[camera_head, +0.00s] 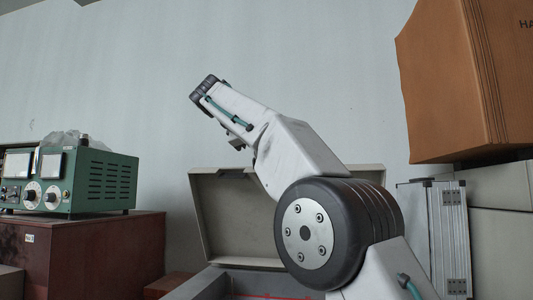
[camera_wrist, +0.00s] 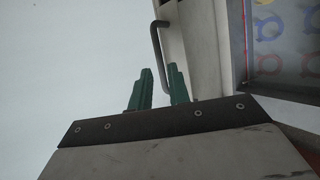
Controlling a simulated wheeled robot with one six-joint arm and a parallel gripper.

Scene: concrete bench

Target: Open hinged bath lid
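The bath lid (camera_head: 235,215) is a beige-grey panel standing steeply raised behind my arm in the head view. My arm hides its middle and right part. The grey bath rim (camera_head: 200,287) shows below it at the bottom edge. In the wrist view the lid (camera_wrist: 203,45) runs down the picture, with its dark bar handle (camera_wrist: 157,45) on its left side. My gripper (camera_wrist: 160,70) has two green fingers with a gap between them. The handle's lower end appears in or just behind that gap, and I see no clamping on it. I cannot make out the fingers in the head view.
A green instrument (camera_head: 100,180) stands on a dark red cabinet (camera_head: 100,250) at left. A cardboard box (camera_head: 450,80) and a silver case (camera_head: 437,235) are at right. Coloured ring shapes (camera_wrist: 268,28) show within the bath. A pale wall is behind.

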